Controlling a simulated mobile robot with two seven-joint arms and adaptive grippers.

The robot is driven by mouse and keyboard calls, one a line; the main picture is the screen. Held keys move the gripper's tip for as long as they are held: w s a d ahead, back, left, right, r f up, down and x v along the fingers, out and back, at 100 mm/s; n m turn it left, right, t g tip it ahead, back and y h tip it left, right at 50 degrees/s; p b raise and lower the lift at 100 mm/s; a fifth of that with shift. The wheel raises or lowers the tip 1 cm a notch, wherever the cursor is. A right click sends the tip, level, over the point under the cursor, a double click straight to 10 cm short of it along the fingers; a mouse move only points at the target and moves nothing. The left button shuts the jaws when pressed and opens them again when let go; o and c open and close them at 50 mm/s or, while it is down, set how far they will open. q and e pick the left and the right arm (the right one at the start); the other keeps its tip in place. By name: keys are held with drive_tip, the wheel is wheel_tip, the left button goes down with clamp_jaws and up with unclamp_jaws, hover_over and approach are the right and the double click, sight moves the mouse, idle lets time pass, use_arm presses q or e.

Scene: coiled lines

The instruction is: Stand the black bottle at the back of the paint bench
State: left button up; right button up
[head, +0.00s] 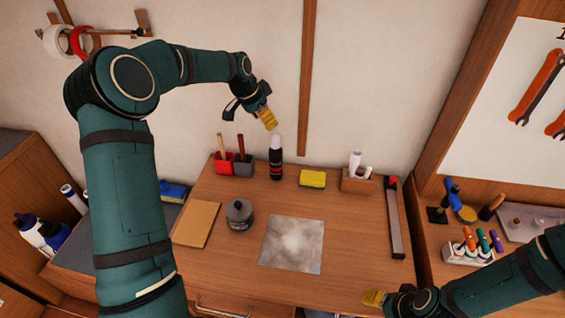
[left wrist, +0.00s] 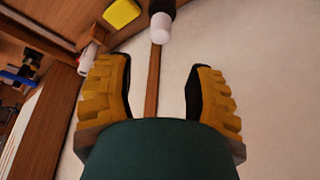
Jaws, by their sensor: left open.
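The black bottle (head: 276,165), with a white cap and a red band, stands upright at the back of the paint bench (head: 340,215), near the wall. My left gripper (head: 265,116) is above the bottle, apart from it, open and empty. In the left wrist view the bottle's white cap (left wrist: 162,27) shows beyond the open yellow fingers (left wrist: 155,95). My right gripper (head: 375,298) is low at the bench's front right; its fingers are too small and edge-on to tell if they are open.
Red and grey cups (head: 243,166) with brushes stand left of the bottle; a yellow sponge (head: 312,179) and a wooden block (head: 357,182) with white items stand to the right. A grey jar (head: 239,214), brown pad (head: 196,223) and grey sheet (head: 291,245) lie nearer the front.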

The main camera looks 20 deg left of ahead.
use_arm(q)
drive_tip(key=s+d+f+n+h, duration=0.15)
drive_tip(key=s+d+f, duration=0.25)
drive_tip(key=d+f, duration=0.4)
drive_tip(key=s+d+f+n, duration=0.2)
drive_tip(key=s+d+f, duration=0.2)
drive_tip(key=d+f, duration=0.4)
drive_tip(key=s+d+f, duration=0.2)
drive_tip(key=s, duration=0.1)
drive_tip(key=s+d+f+n+g, duration=0.1)
drive_tip(key=s+d+f, duration=0.1)
drive_tip(key=s, duration=0.2)
drive_tip(key=s+d+f+n, duration=0.1)
drive_tip(key=s+d+f, duration=0.1)
drive_tip(key=s, duration=0.2)
drive_tip(key=shift+s+d+h, duration=0.2)
drive_tip(key=shift+d+h, duration=0.05)
drive_tip(key=shift+d, duration=0.05)
drive_tip(key=s+n, duration=0.1)
drive_tip(key=s, duration=0.2)
drive_tip(key=s+d+f, duration=0.1)
drive_tip(key=s, duration=0.2)
drive_tip(key=s+d+f+n, duration=0.1)
drive_tip(key=s, duration=0.2)
drive_tip(key=shift+s+n+g, duration=0.3)
drive_tip(key=shift+n+g, duration=0.05)
drive_tip(key=shift+g, duration=0.05)
drive_tip(key=shift+s+f, duration=0.1)
use_arm(e)
drive_tip(key=shift+s, duration=0.1)
